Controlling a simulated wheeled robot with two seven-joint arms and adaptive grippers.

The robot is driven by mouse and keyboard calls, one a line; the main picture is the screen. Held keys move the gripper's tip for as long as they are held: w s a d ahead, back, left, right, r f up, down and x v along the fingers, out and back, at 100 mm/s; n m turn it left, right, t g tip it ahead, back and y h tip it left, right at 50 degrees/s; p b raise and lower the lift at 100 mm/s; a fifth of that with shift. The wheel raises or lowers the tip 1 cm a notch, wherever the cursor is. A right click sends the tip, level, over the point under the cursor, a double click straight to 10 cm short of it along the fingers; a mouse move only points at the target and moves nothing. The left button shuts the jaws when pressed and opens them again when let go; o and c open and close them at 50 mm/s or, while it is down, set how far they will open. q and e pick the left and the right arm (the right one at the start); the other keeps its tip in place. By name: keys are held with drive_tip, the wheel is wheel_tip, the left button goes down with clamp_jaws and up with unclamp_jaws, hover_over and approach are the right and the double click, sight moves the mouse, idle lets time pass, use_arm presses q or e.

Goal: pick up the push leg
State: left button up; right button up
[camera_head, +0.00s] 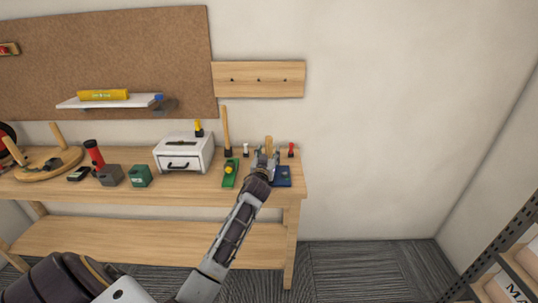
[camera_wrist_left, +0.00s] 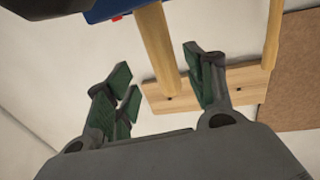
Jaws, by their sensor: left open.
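A pale wooden leg (camera_head: 269,144) stands upright at a blue block (camera_head: 282,177) near the right end of the workbench. I take this for the push leg. My left gripper (camera_head: 265,160) is open just in front of it and partly hides it. In the left wrist view, tilted over, the leg (camera_wrist_left: 158,42) rises from the blue block (camera_wrist_left: 105,9) and shows between the spread fingers of my gripper (camera_wrist_left: 158,68), nearer the right finger. I cannot tell whether a finger touches it. My right gripper is out of view.
A second wooden rod (camera_head: 226,128) stands left, behind a green block (camera_head: 230,174). A small red-topped item (camera_head: 291,150) is close on the right. A white drawer box (camera_head: 185,154) and a round wooden seat with legs (camera_head: 45,163) are further left. A peg rail (camera_head: 258,79) hangs above.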

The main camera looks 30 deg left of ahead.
sight(268, 148)
use_arm(q)
drive_tip(key=shift+w+a+r, duration=0.1)
drive_tip(key=shift+w+a, duration=0.15)
drive_tip(key=shift+w, duration=0.15)
drive_tip(key=shift+x, duration=1.1)
drive_tip(key=shift+w+a, duration=0.45)
drive_tip(key=shift+w, duration=0.1)
drive_tip(key=shift+w+a, duration=0.1)
drive_tip(key=shift+w, duration=0.25)
drive_tip(key=c, duration=0.9)
drive_tip(key=shift+c, duration=1.2)
drive_tip(key=shift+r, duration=0.15)
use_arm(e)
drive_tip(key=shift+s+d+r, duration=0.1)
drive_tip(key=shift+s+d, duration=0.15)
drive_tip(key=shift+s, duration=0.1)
